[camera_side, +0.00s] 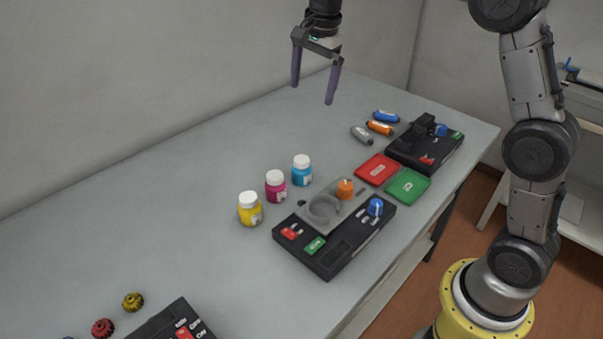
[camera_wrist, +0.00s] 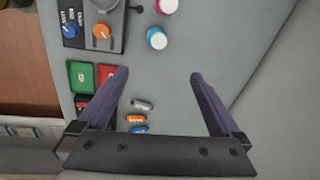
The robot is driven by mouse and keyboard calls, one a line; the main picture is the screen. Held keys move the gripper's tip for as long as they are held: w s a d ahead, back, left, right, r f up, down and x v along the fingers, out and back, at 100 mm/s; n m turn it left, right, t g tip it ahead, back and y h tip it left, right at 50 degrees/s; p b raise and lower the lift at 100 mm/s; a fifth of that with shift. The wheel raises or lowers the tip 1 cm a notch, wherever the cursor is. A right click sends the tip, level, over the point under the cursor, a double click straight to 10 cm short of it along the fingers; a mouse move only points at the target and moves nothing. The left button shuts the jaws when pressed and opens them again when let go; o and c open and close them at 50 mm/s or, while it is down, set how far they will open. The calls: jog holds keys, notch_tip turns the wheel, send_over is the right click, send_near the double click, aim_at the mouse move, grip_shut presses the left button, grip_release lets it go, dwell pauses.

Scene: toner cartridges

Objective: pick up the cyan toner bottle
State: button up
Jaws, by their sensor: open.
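The cyan toner bottle (camera_side: 302,171) has a white cap and stands upright on the table, at the right end of a row with a magenta bottle (camera_side: 275,186) and a yellow bottle (camera_side: 250,209). In the wrist view the cyan bottle (camera_wrist: 157,39) shows from above, beyond my fingertips. The magenta bottle (camera_wrist: 166,5) is partly cut off at the top edge there. My gripper (camera_side: 313,95) is open and empty, high above the table and apart from the bottles. Its two purple fingers (camera_wrist: 159,73) are spread wide in the wrist view.
A black device with a grey plate (camera_side: 334,236) stands in front of the bottles. Red (camera_side: 377,169) and green (camera_side: 408,186) trays, several small cylinders (camera_side: 379,127) and another black device (camera_side: 424,145) lie to the right. The table behind the bottles is clear up to the wall.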

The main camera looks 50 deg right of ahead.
jog(key=g, duration=0.2)
send_over(302, 159)
notch_tip(302, 159, down, 9)
jog(key=f, duration=0.6)
jog(key=d+f, duration=0.1)
jog(key=f, duration=0.2)
jog(key=shift+w, duration=0.1)
jog(key=f, duration=0.2)
jog(key=a+f, duration=0.1)
jog(key=f, duration=0.2)
jog(key=shift+f, duration=0.6)
jog(key=shift+c, duration=0.3)
jog(key=c, duration=1.4)
jog(key=shift+r, duration=0.1)
